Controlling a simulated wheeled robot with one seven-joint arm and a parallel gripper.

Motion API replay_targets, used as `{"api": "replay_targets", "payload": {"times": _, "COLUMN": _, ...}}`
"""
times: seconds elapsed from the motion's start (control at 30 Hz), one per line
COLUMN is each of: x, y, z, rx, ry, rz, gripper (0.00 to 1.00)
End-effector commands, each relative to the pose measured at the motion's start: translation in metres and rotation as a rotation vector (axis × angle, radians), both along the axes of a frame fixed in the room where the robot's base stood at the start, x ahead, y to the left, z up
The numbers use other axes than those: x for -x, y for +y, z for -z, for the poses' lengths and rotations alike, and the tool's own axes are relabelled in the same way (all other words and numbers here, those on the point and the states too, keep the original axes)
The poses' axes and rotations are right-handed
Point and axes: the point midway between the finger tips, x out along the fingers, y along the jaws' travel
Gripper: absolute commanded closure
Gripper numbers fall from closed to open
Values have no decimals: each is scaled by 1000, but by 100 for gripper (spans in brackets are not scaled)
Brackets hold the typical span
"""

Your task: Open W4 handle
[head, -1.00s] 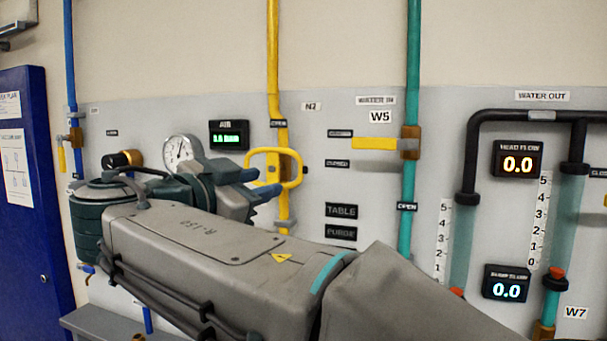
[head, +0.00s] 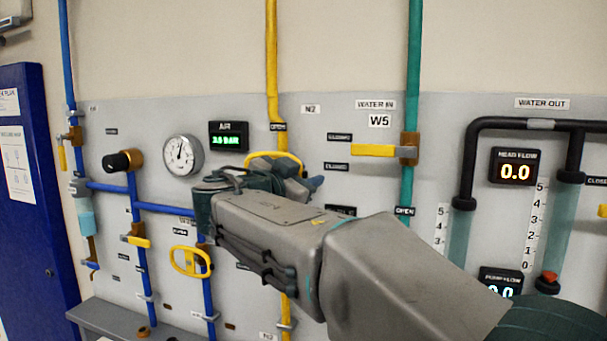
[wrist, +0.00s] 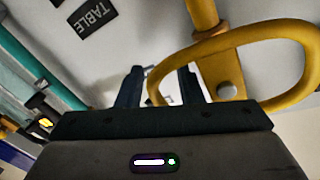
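No W4 label is readable in either view, so I cannot tell which handle is W4. A yellow loop handle (head: 290,156) on the yellow N2 pipe (head: 272,60) is partly hidden behind my gripper (head: 312,183) in the head view. In the wrist view, the same loop handle (wrist: 308,62) fills the upper right. My gripper (wrist: 160,88) is open there, its two dark fingers apart. The loop's left side shows between the fingers; contact cannot be told. A yellow lever (head: 372,150) labelled W5 sits sideways on the green water-in pipe (head: 413,70).
A second yellow loop handle (head: 188,262) is on a blue pipe at lower left, near a small yellow lever (head: 138,241). A pressure gauge (head: 183,155) and black water-out pipes (head: 470,150) stand out from the panel. A blue door (head: 35,200) is at left.

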Motion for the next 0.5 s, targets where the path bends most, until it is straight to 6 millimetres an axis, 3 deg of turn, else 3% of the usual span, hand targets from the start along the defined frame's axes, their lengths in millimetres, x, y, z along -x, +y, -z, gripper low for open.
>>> {"api": "replay_targets", "payload": {"times": 0.13, "x": 0, "y": 0, "z": 0, "rx": 0, "ry": 0, "rz": 0, "gripper": 69}}
{"api": "replay_targets", "payload": {"times": 0.23, "x": 0, "y": 0, "z": 0, "rx": 0, "ry": 0, "rz": 0, "gripper": 97}}
{"api": "replay_targets", "payload": {"times": 0.27, "x": 0, "y": 0, "z": 0, "rx": 0, "ry": 0, "rz": 0, "gripper": 100}}
{"api": "replay_targets", "payload": {"times": 0.5, "x": 0, "y": 0, "z": 0, "rx": 3, "ry": 1, "rz": 1, "gripper": 100}}
